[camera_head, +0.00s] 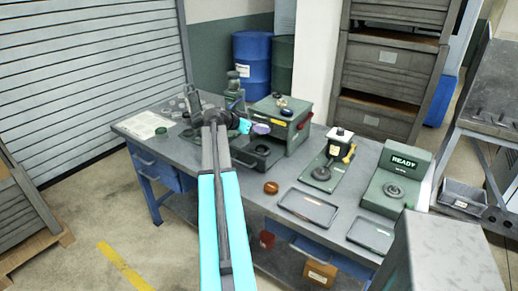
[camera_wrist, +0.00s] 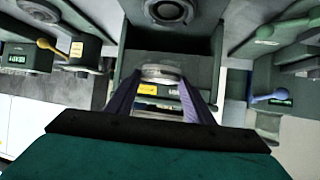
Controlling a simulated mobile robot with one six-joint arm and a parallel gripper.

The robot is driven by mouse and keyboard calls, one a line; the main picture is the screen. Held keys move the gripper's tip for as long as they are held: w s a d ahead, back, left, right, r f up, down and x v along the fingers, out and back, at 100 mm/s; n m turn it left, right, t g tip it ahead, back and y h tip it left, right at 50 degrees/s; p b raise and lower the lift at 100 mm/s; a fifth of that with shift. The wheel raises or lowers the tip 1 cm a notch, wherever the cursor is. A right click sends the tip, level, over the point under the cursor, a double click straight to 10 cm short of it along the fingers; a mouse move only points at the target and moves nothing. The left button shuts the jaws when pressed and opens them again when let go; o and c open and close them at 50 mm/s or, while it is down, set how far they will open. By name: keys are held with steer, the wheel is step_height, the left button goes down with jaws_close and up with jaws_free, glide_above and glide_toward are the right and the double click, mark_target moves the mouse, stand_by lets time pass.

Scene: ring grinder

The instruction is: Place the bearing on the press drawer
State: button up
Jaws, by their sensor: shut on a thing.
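My gripper (camera_wrist: 160,84) is shut on the bearing (camera_wrist: 162,72), a silvery ring between its two purple fingertips in the wrist view. The dark press drawer (camera_wrist: 205,48) lies beyond it, with a round seat (camera_wrist: 170,10) at the top of that view. In the head view my gripper (camera_head: 259,129) is in front of the green press (camera_head: 290,122), above the pulled-out drawer (camera_head: 258,154). The bearing seems held apart from the drawer; its exact height is hard to tell. My arm hides part of the bench behind it.
A brown ring (camera_head: 271,187) and two grey trays (camera_head: 308,207) lie along the bench front. A small press with a yellow handle (camera_head: 349,153) and a READY station (camera_head: 396,178) stand to the right. Papers (camera_head: 145,125) lie at the left end.

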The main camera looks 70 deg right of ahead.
mark_target(242, 151)
steer(key=shift+f+p, duration=0.75)
steer(key=shift+f, duration=2.05)
steer(key=shift+f+p, duration=0.6)
steer(key=shift+f, duration=1.25)
steer(key=o, duration=1.2)
steer(key=shift+o, duration=0.2)
steer(key=b+v, duration=0.3)
steer(key=v, duration=0.7)
steer(key=shift+a, duration=0.15)
steer(key=shift+v, duration=0.9)
